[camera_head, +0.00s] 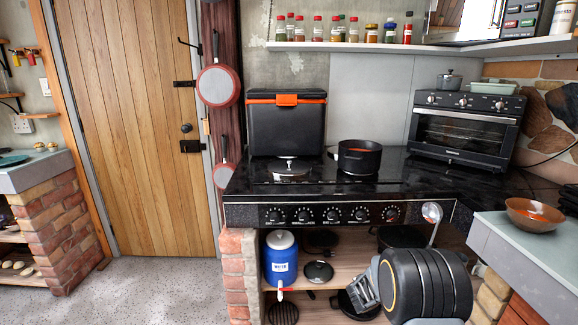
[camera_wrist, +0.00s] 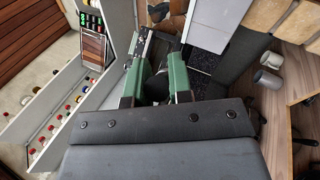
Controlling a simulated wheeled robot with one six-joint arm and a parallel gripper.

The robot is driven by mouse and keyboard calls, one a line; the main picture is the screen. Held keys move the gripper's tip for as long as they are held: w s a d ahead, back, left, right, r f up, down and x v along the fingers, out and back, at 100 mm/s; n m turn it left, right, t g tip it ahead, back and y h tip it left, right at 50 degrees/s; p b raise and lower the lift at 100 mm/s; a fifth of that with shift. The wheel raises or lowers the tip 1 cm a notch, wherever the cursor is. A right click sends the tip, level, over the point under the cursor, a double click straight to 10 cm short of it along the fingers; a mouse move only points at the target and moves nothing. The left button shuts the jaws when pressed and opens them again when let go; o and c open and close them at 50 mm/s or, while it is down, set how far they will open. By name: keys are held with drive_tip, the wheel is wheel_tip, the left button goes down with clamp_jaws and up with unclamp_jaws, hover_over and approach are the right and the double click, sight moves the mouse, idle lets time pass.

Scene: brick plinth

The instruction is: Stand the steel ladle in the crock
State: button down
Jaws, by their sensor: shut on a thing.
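The steel ladle (camera_head: 432,213) shows in the head view with its round bowl up, in front of the right end of the stove. Its handle runs down behind my black wrist, which hides the lower part. In the wrist view my gripper (camera_wrist: 157,72) has its two green-backed fingers closed around a thin dark piece, taken to be the ladle's handle. The fingertips are hidden in the head view.
A black pot (camera_head: 359,158) of red food stands on the black stove top (camera_head: 290,182). A toaster oven (camera_head: 467,125) is behind at right. A brown bowl (camera_head: 535,215) sits on the right counter (camera_head: 500,240). Below are a blue water dispenser (camera_head: 281,258) and pans.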

drive_tip(key=a+f+n+t+y+b, duration=0.55)
drive_tip(key=a+f+t+b, duration=0.4)
drive_tip(key=a+f, duration=1.15)
wheel_tip(320, 180, up, 31)
drive_tip(key=w+n+t+y+p, duration=0.1)
drive_tip(key=n+t+y+p, duration=0.6)
drive_tip(key=p, duration=2.2)
drive_tip(key=shift+w+d+f+t+y, duration=0.2)
drive_tip(key=shift+w+d+t+y, duration=0.2)
drive_tip(key=shift+t+y, duration=1.1)
drive_tip(key=shift+n+g+y, duration=0.25)
